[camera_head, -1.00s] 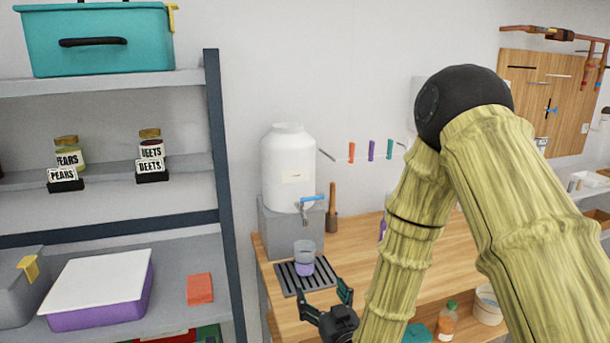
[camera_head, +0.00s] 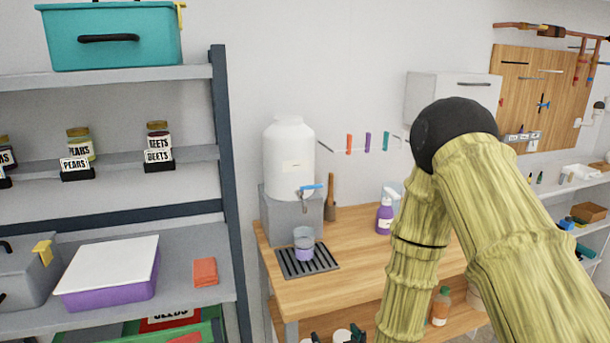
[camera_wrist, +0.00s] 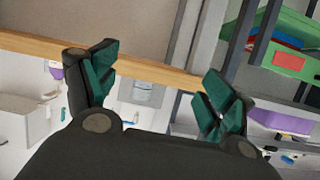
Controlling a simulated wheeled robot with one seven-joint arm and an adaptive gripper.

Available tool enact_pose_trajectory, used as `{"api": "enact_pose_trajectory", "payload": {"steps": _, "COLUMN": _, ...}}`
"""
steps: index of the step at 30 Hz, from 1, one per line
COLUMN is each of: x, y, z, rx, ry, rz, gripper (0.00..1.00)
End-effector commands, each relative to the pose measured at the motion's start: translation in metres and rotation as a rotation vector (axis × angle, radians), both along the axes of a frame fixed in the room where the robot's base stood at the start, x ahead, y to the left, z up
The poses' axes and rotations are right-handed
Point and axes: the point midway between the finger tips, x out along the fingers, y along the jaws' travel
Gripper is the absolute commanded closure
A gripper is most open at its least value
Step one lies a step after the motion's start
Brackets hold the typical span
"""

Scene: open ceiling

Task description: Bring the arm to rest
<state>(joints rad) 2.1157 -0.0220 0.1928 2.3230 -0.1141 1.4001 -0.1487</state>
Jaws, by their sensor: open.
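My gripper (camera_wrist: 160,85) is open and empty in the wrist view, its two green-padded fingers spread wide apart. In the head view only the tips of it (camera_head: 337,337) show at the bottom edge, in front of the wooden counter. My arm crosses the right half of the head view, bent at a dark round joint. A cup (camera_head: 304,243) with purple in its lower part stands on the dark drip grate (camera_head: 318,265), below the blue tap of a white water tank (camera_head: 289,150). The gripper is apart from the cup.
A grey shelf rack (camera_head: 226,180) stands at the left with jars, a teal box (camera_head: 112,36) and a purple tub (camera_head: 108,285). A purple spray bottle (camera_head: 384,215) stands on the wooden counter (camera_head: 350,250). An orange-labelled bottle (camera_head: 440,307) stands below. The counter's middle is clear.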

Motion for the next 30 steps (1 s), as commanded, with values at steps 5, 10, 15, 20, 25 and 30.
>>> {"api": "enact_pose_trajectory", "payload": {"steps": 5, "x": -0.047, "y": -0.029, "z": -0.071, "rx": -0.035, "ry": 0.223, "rz": -0.036, "gripper": 0.17}}
{"api": "enact_pose_trajectory", "payload": {"steps": 10, "x": -0.111, "y": -0.062, "z": -0.139, "rx": -0.071, "ry": 0.474, "rz": -0.081, "gripper": 0.17}}
{"api": "enact_pose_trajectory", "payload": {"steps": 15, "x": -0.188, "y": -0.093, "z": -0.192, "rx": -0.107, "ry": 0.727, "rz": -0.133, "gripper": 0.17}}
{"api": "enact_pose_trajectory", "payload": {"steps": 20, "x": -0.265, "y": -0.121, "z": -0.227, "rx": -0.139, "ry": 0.954, "rz": -0.186, "gripper": 0.17}}
{"api": "enact_pose_trajectory", "payload": {"steps": 25, "x": -0.328, "y": -0.141, "z": -0.243, "rx": -0.163, "ry": 1.133, "rz": -0.233, "gripper": 0.17}}
{"api": "enact_pose_trajectory", "payload": {"steps": 30, "x": -0.356, "y": -0.149, "z": -0.247, "rx": -0.174, "ry": 1.209, "rz": -0.254, "gripper": 0.17}}
